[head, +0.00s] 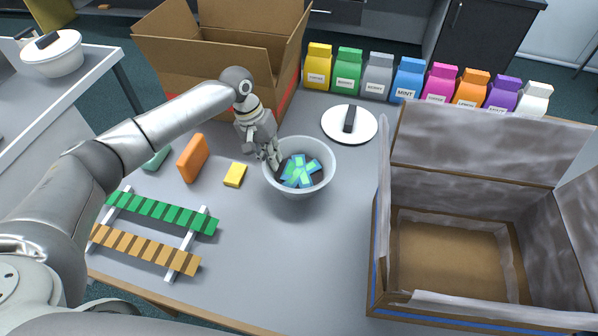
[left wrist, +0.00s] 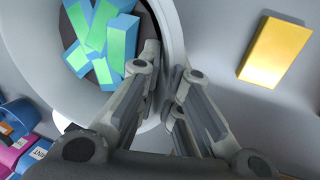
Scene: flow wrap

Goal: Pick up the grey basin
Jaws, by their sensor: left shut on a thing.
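The grey basin (head: 321,187) is a round bowl near the middle of the table. It holds several blue and green blocks (head: 300,171). My left gripper (head: 272,160) is at the basin's left rim, shut on it, with the rim wall between the fingers. In the left wrist view the basin (left wrist: 171,27) fills the upper left, and the gripper's fingers (left wrist: 165,80) straddle its wall. I cannot tell whether the basin rests on the table or is slightly raised. My right gripper is not in view.
Green and brown slatted racks (head: 186,240) are at front left. A lined open box (head: 384,225) stands right, a cardboard box (head: 215,50) behind. Colored pouches (head: 378,77) and a white lid (head: 366,125) are behind.

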